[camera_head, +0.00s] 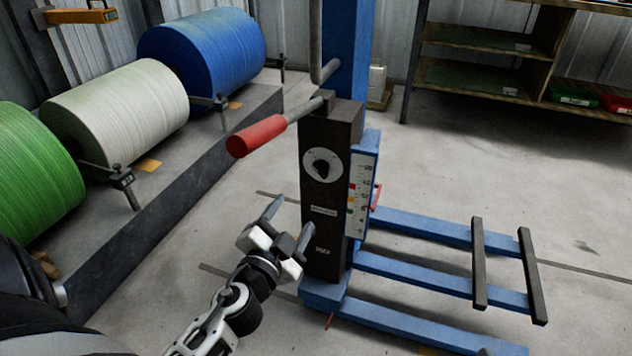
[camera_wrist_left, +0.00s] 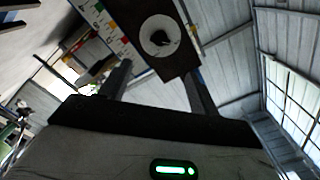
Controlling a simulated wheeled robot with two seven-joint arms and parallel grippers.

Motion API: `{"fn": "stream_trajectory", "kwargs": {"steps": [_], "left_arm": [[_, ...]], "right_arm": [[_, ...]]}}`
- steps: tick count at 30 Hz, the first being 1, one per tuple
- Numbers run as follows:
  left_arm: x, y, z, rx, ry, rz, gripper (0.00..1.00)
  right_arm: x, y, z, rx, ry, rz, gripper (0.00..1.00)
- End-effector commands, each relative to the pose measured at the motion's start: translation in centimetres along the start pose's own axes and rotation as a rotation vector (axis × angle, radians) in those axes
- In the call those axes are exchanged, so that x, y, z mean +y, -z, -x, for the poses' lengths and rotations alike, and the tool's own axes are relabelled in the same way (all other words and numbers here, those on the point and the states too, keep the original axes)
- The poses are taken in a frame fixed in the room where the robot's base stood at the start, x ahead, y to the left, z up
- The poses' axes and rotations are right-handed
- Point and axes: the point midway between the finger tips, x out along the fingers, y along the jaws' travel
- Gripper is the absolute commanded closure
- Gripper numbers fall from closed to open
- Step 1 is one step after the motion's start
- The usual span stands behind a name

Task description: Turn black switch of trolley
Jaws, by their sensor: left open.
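The trolley is blue, with a dark control box (camera_head: 332,225) on its front and blue legs (camera_head: 430,228) reaching right along the floor. The black switch (camera_head: 321,165) sits on a round white plate near the top of the box. In the left wrist view the switch (camera_wrist_left: 160,40) shows at the top, ahead of the fingers. My left gripper (camera_head: 288,222) is open and empty, in front of the box and lower than the switch. Its two fingers also show in the left wrist view (camera_wrist_left: 160,90), apart from the switch. My right gripper is not in view.
A red handle (camera_head: 256,136) sticks out left from the box top, above my left gripper. Blue, white and green rolls (camera_head: 118,110) lie on a rack at left. A shelf (camera_head: 490,60) stands at the back right. The floor right of the trolley is clear.

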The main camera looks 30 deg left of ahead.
Motion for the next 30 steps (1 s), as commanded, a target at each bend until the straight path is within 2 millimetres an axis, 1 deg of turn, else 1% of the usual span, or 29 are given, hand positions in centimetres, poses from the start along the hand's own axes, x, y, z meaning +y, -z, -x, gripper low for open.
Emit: {"fn": "stream_trajectory", "kwargs": {"steps": [1, 9, 12, 16, 18, 22, 25, 30], "left_arm": [[-0.3, 0.3, -1.1, 0.003, 0.002, -0.004, 0.38], [-0.2, 0.1, -7.0, 0.001, 0.002, -0.003, 0.38], [-0.2, 0.1, -9.2, 0.001, 0.003, -0.004, 0.38], [-0.2, 0.1, -11.4, 0.000, 0.002, -0.003, 0.38], [0.0, 0.0, -12.4, -0.001, 0.000, -0.002, 0.38], [0.0, 0.0, -13.5, -0.001, 0.000, 0.000, 0.38], [-0.1, 0.0, -13.9, -0.002, 0.000, 0.000, 0.38], [0.0, 0.0, -14.0, -0.002, -0.001, 0.000, 0.38]], "right_arm": [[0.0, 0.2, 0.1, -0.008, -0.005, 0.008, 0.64], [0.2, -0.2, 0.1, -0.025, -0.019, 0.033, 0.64], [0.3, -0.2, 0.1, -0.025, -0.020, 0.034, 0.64], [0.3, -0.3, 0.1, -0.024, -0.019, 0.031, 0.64], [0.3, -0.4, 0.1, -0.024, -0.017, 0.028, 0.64], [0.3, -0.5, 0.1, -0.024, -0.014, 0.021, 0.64], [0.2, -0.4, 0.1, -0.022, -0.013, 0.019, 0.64], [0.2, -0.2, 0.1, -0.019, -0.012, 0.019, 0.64]]}}
